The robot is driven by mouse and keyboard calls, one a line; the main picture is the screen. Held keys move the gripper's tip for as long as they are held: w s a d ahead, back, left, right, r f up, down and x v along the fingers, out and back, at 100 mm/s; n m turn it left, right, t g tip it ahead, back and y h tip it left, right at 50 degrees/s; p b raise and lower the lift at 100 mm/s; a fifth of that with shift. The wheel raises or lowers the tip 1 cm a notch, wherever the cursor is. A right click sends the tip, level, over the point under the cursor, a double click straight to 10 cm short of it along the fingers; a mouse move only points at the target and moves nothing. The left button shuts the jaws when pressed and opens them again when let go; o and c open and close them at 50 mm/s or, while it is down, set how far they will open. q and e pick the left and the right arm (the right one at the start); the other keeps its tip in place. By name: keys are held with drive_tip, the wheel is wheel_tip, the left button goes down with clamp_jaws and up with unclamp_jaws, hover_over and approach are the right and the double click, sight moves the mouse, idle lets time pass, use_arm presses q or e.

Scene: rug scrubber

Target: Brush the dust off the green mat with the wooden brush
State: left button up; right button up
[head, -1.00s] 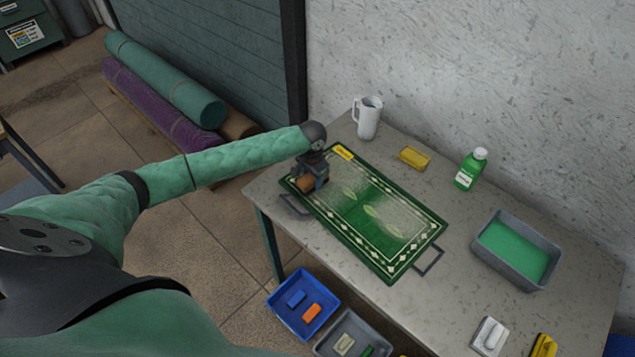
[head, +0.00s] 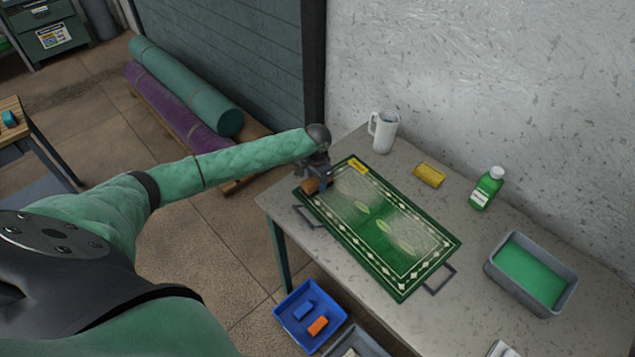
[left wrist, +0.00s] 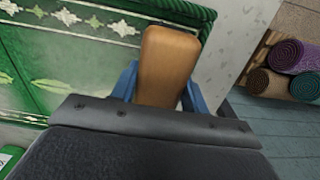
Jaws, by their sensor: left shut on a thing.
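The green mat (head: 385,262) lies flat on the grey table, with a white patterned border and a yellow label at its far left corner. Pale dust streaks show over its middle and right part. My left gripper (head: 318,180) is at the mat's left end, shut on the wooden brush (head: 310,186). The brush's brown wooden body (left wrist: 168,62) stands between the blue fingers in the left wrist view, over the mat's edge. Its bristles are hidden, so I cannot tell whether they touch the mat. My right gripper is not in view.
On the table (head: 300,240) stand a white jug (head: 384,132), a yellow sponge (head: 430,174), a green bottle (head: 487,188) and a grey tub of green liquid (head: 531,272). A blue bin (head: 305,316) is on the floor below. Rolled rugs (head: 185,85) lie behind my left arm.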

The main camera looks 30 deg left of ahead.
sight(349, 220)
use_arm(q)
drive_tip(key=shift+s+d+f, duration=0.1)
drive_tip(key=shift+s+d, duration=0.4)
drive_tip(key=shift+d, duration=0.55)
drive_tip(key=shift+s+d+f, duration=0.1)
drive_tip(key=shift+s+d, duration=0.4)
drive_tip(key=shift+d, duration=0.5)
drive_tip(key=shift+s+d, duration=0.5)
drive_tip(key=shift+d, duration=0.55)
drive_tip(key=shift+s+d+r, duration=0.1)
drive_tip(key=shift+s+d, duration=0.25)
drive_tip(key=shift+d, duration=0.55)
drive_tip(key=shift+s+d+r, duration=0.1)
drive_tip(key=shift+s+d, duration=0.3)
drive_tip(key=shift+d, duration=0.45)
drive_tip(key=shift+s+d, duration=0.35)
drive_tip(key=shift+d, duration=0.55)
drive_tip(key=shift+s+d+f, duration=0.1)
drive_tip(key=shift+s+d, duration=0.2)
drive_tip(key=shift+d, duration=0.3)
drive_tip(key=shift+s+d+f, duration=0.1)
drive_tip(key=shift+s+d, duration=0.2)
drive_tip(key=shift+d, duration=0.3)
drive_tip(key=shift+s+d, duration=0.3)
drive_tip(key=shift+d, duration=0.3)
drive_tip(key=shift+w+r, duration=0.15)
drive_tip(key=shift+r, duration=2.2)
